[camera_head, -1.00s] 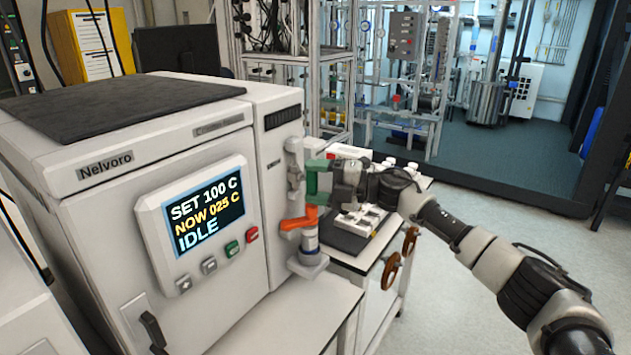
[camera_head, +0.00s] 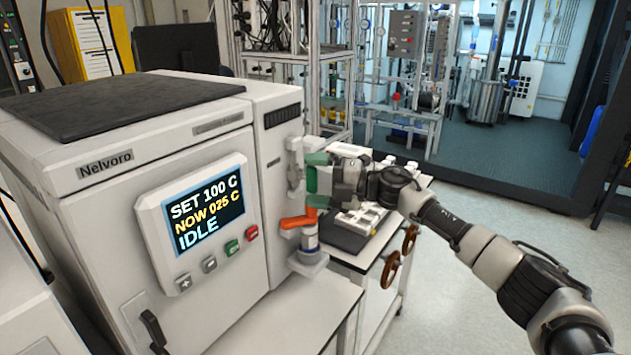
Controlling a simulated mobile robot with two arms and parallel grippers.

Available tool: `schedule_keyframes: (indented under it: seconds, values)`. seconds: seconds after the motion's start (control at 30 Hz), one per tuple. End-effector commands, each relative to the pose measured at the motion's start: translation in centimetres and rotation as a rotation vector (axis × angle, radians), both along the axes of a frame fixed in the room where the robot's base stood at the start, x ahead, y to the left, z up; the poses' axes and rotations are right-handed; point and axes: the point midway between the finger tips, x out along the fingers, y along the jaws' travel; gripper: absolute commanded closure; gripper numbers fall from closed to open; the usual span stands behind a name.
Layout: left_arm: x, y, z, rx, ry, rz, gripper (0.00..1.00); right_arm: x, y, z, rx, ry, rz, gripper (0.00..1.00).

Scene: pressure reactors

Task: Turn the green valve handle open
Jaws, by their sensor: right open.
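The green valve handle (camera_head: 312,180) is at the right side of the white Nelvoro reactor, above an orange handle (camera_head: 298,221) on the same fitting. My right gripper (camera_head: 320,180) comes in from the right, level with the green handle. It is open, its fingertips one above the other and right at the green handle. Where the handle ends and the fingertips begin is hard to tell, and so is whether they touch. My left gripper is out of view.
The reactor's display (camera_head: 205,212) reads SET 100 C, NOW 025 C, IDLE. A white cart (camera_head: 345,258) with brown round handwheels (camera_head: 390,269) stands below my right arm. A metal rack is behind.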

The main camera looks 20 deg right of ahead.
Motion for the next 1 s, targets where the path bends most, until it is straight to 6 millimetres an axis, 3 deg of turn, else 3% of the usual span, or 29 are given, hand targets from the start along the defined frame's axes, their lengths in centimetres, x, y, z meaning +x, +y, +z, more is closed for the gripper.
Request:
schedule_keyframes:
  seconds: [0.17,0.6,1.0]
  values:
    - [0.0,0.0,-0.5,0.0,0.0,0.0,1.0,-0.6,-1.3,-0.2,-0.001,0.0,-0.003,0.06]
    - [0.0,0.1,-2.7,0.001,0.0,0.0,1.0,-4.6,-8.3,-0.2,-0.001,0.0,-0.002,0.06]
    - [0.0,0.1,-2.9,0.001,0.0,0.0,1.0,-5.3,-9.4,0.0,0.0,0.0,0.0,0.06]
